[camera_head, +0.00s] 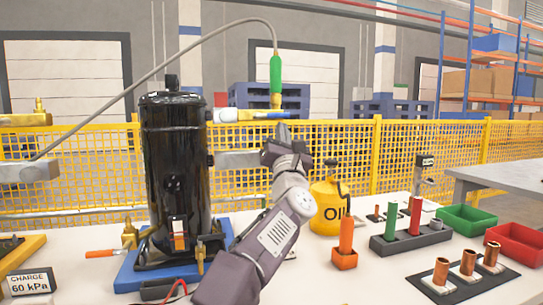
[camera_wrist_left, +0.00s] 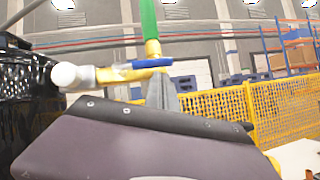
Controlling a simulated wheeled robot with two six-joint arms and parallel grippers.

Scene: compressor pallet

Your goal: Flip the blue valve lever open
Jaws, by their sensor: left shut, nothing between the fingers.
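The blue valve lever (camera_head: 279,114) lies roughly level, along the brass valve (camera_head: 247,116) at the upper right of the black compressor (camera_head: 175,180). In the left wrist view the lever (camera_wrist_left: 152,63) shows below the green hose grip (camera_wrist_left: 149,20), beside the yellow valve body and white fitting. My left gripper (camera_head: 284,132) is shut and empty, its tips pointing up just below the lever. In the left wrist view the grey fingertips (camera_wrist_left: 162,92) reach up close to the lever; I cannot tell whether they touch it. My right gripper is not in view.
A grey hose (camera_head: 150,75) arcs from the left to the green grip above the valve. A yellow oil can (camera_head: 328,208), red and green bins (camera_head: 466,219) and copper fittings (camera_head: 440,271) stand on the white table to the right. A yellow mesh fence (camera_head: 400,150) runs behind.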

